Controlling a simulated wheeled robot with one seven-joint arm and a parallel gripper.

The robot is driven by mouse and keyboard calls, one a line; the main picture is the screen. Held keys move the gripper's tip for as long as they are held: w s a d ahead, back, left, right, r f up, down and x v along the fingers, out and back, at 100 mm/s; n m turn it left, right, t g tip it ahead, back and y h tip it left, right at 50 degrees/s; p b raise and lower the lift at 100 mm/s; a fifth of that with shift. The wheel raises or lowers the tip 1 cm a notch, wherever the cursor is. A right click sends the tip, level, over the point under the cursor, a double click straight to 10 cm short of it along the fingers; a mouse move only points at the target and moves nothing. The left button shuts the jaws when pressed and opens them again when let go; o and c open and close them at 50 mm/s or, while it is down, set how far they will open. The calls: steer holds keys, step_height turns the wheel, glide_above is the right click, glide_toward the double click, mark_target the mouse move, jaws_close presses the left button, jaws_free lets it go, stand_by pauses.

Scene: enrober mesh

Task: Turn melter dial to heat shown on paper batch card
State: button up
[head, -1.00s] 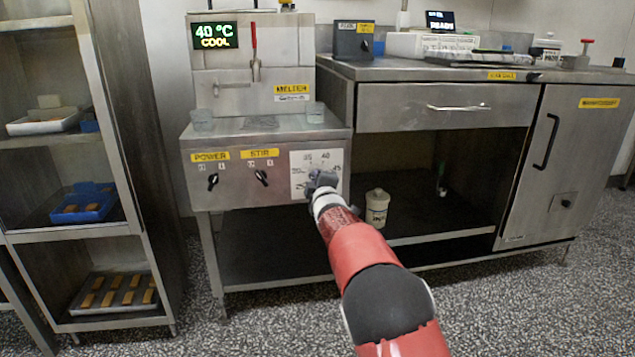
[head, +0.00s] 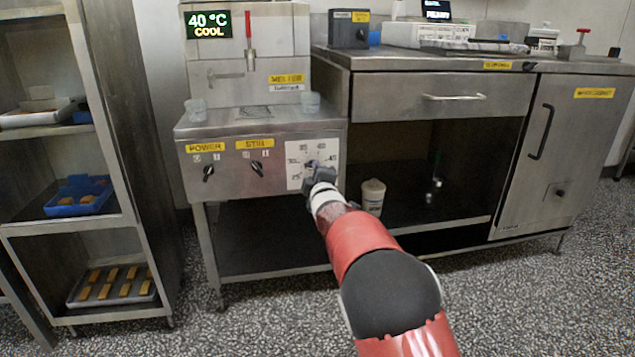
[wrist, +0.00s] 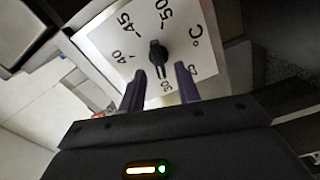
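The melter (head: 228,125) stands left of the bench, and its display (head: 208,24) reads 40 °C COOL. In the wrist view the plate (wrist: 104,38) also shows 50. The black dial knob (wrist: 157,52) has its long end towards the lower edge of the picture; its exact setting is unclear. My gripper (wrist: 160,70) is open, fingertips apart around the lower end of the knob in that view; contact cannot be told. In the head view my gripper (head: 316,170) covers part of the plate. I cannot identify the batch card.
POWER (head: 208,173) and STIR (head: 257,168) switches sit left of the dial. A rack (head: 110,120) with trays is at left.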

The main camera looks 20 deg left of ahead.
steer(key=v, duration=0.4)
steer(key=shift+s+d, duration=0.2)
steer(key=shift+s, duration=0.15)
steer(key=s+d+r+m+g+h, duration=0.1)
steer(key=s+d+m+h, duration=0.2)
steer(key=d, duration=0.6)
steer(key=s+d+r+m+g+h, duration=0.15)
steer(key=d+m, duration=0.25)
steer(key=d, duration=0.5)
steer(key=s+d+r+m+h, duration=0.15)
steer(key=s+d+m, duration=0.25)
steer(key=d, duration=0.4)
steer(key=s+d+f+m+g+h, duration=0.15)
steer(key=s+d+f+m, duration=0.35)
steer(key=s, duration=0.6)
steer(key=s+d+m+g+h, duration=0.1)
steer(key=s+d+m+g, duration=0.15)
steer(key=s+d, duration=0.6)
steer(key=s+d+f+m+g+h, duration=0.1)
steer(key=s+d+f+m+g, duration=0.2)
steer(key=s, duration=1)
step_height(320, 180, up, 12)
steer(key=p, duration=1.2)
steer(key=shift+w+r, duration=0.25)
steer(key=shift+w, duration=0.05)
